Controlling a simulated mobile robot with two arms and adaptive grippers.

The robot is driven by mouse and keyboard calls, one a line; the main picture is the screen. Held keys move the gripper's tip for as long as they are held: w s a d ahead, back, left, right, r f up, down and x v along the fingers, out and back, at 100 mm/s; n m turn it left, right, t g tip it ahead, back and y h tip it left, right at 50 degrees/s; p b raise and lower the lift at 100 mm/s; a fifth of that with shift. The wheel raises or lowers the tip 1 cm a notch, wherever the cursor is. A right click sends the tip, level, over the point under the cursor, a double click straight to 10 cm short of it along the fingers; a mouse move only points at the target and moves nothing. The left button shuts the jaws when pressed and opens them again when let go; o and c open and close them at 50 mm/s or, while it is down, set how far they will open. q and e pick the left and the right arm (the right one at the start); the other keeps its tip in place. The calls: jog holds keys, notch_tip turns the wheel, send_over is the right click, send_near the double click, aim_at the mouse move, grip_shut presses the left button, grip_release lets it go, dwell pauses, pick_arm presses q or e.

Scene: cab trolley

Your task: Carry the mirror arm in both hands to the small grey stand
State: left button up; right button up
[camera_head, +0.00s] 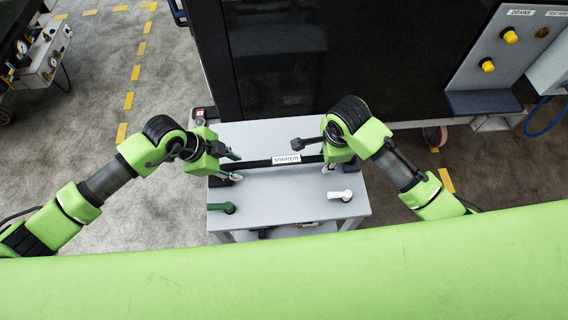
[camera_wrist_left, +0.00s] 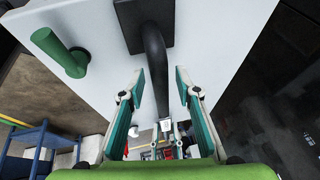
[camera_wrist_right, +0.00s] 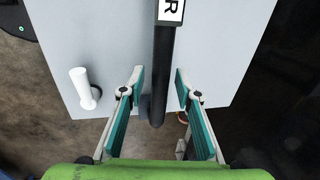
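The mirror arm (camera_head: 257,164) is a black bar with a white MIRROR label (camera_head: 286,160), lying across a light grey table. My left gripper (camera_head: 232,167) is at its left end. In the left wrist view the bar (camera_wrist_left: 155,72) runs from a square black plate (camera_wrist_left: 143,22) down between my spread fingers, with gaps on both sides. My right gripper (camera_head: 341,166) is at the bar's right part. In the right wrist view the bar (camera_wrist_right: 163,75) passes between its spread fingers, also with gaps. I cannot tell which surface is the small grey stand.
The table (camera_head: 280,205) carries a green handle (camera_head: 221,208) and a white handle (camera_head: 341,195) near its front. A large black cab panel (camera_head: 340,60) stands right behind it. A grey panel with yellow knobs (camera_head: 509,36) is at right. Open floor (camera_head: 90,130) lies to the left.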

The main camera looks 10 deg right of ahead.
jog(key=shift+r, duration=0.35)
pick_arm(q)
jog(key=v, duration=1.1)
pick_arm(e)
notch_tip(320, 180, up, 11)
jog(key=s, duration=0.2)
jog(key=shift+s, duration=0.2)
pick_arm(q)
jog(key=shift+s+a+r, duration=0.1)
jog(key=shift+r, duration=0.05)
pick_arm(e)
jog(key=shift+a, duration=0.1)
